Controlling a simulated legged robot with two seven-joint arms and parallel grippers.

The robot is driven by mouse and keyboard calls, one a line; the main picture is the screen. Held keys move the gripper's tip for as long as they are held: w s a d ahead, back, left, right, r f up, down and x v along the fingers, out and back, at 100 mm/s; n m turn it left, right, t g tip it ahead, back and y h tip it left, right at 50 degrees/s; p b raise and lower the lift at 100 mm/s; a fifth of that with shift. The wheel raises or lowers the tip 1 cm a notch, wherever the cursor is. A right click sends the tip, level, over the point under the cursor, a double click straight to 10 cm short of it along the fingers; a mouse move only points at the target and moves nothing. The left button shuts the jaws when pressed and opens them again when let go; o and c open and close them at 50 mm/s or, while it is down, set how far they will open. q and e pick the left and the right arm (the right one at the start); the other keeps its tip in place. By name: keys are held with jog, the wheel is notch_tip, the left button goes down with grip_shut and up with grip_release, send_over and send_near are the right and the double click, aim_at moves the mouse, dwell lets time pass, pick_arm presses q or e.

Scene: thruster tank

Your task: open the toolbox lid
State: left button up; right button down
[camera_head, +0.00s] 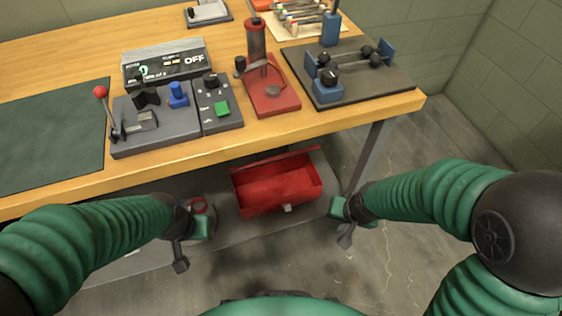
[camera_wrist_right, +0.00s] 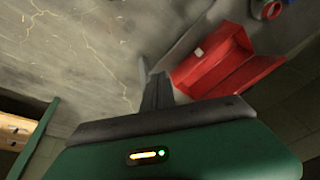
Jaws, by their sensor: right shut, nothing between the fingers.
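The red toolbox (camera_head: 288,208) is on the grey surface below the workbench. Its inside shows from above, and the lid (camera_head: 275,160) stands raised along its back edge. A pale latch shows on its front. The toolbox also shows in the right wrist view (camera_wrist_right: 205,62), beyond the fingers. My right gripper (camera_head: 346,240) is to the right of the toolbox, apart from it; its fingers (camera_wrist_right: 156,88) are shut and empty. My left gripper (camera_head: 180,264) is to the left of the toolbox, not touching it; its finger gap is not clear.
The wooden workbench (camera_head: 330,121) overhangs the toolbox, with its leg (camera_head: 368,152) to the right. A control box (camera_head: 160,130), a red press (camera_head: 270,95) and a dark fixture plate (camera_head: 385,85) stand on top. Floor in front is clear.

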jog(key=w+a+f+m+t+y+p, duration=0.2)
jog(key=w+a+f+m+p, duration=0.15)
jog(key=w+a+m, duration=0.6)
jog(key=w+a+f+m+t+y+p, duration=0.15)
jog(key=w+a+f+m, duration=0.35)
jog(key=m, duration=0.7)
jog(key=w+f+m+t+h+b, duration=0.15)
jog(key=w+f+m+b, duration=0.25)
jog(key=w+f+m, duration=0.6)
jog(key=w+r+n, duration=0.1)
jog(key=w+r, duration=0.1)
jog(key=w+a+r+n, duration=0.1)
jog(key=w+r, duration=0.1)
jog(key=shift+n, duration=0.25)
